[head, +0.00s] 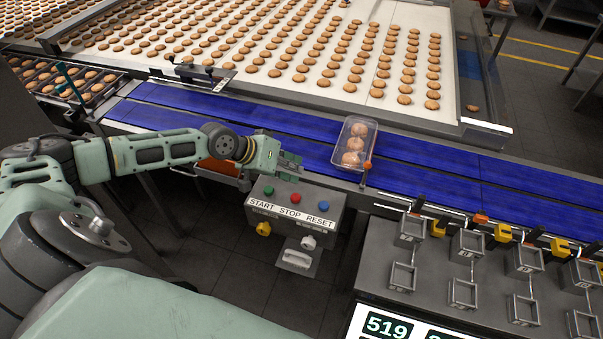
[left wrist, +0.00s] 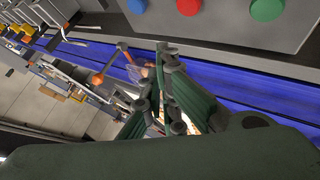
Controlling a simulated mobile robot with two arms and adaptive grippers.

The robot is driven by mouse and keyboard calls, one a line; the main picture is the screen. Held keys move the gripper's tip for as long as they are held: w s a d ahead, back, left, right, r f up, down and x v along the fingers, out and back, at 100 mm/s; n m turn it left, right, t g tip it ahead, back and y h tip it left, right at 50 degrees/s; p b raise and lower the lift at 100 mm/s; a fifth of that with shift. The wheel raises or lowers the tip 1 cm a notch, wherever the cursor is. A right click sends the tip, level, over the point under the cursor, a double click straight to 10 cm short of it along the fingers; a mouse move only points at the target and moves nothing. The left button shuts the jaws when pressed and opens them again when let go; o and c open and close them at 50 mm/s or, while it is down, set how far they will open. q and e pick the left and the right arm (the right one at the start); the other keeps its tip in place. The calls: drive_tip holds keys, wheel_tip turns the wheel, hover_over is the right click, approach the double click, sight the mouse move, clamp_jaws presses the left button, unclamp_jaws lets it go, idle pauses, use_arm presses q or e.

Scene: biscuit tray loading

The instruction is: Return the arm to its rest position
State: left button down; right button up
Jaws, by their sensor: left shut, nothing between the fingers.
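My left arm reaches in from the left in the head view. Its gripper (head: 290,166) is above the front edge of the blue conveyor, just behind the button box (head: 295,210). The fingers are shut and empty; they also show in the left wrist view (left wrist: 163,75). The box has green, red and blue buttons, labelled START, STOP and RESET. A clear tray (head: 371,139) with several biscuits in a row sits on the conveyor, right of the gripper and apart from it. My right gripper is not in view.
The blue conveyor (head: 440,170) runs across behind the button box. A wide white belt (head: 335,90) of biscuits lies beyond it. A grey bench (head: 435,260) with small square frames stands at the right. An orange-tipped post (head: 367,165) stands beside the tray.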

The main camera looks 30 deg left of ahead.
use_arm(q)
drive_tip(key=s+d+f+m+g, duration=0.2)
drive_tip(key=s+d+f+m, duration=0.1)
drive_tip(key=s+d, duration=0.7)
drive_tip(key=s+d+f+m+g, duration=0.15)
drive_tip(key=s+d+m, duration=0.25)
drive_tip(key=s+d, duration=0.6)
drive_tip(key=s+a+n+y, duration=0.3)
drive_tip(key=s+a+y, duration=0.2)
drive_tip(key=s+a, duration=0.2)
wheel_tip(320, 180, down, 32)
drive_tip(key=s+g+b, duration=0.2)
drive_tip(key=b, duration=0.3)
drive_tip(key=s+a+f+g+b, duration=0.1)
drive_tip(key=s+a+f+b, duration=0.1)
drive_tip(key=s+f, duration=1.4)
wheel_tip(320, 180, down, 3)
drive_tip(key=shift+s+a+r+b, duration=0.1)
drive_tip(key=shift+s+a+b, duration=0.25)
drive_tip(key=shift+b, duration=0.45)
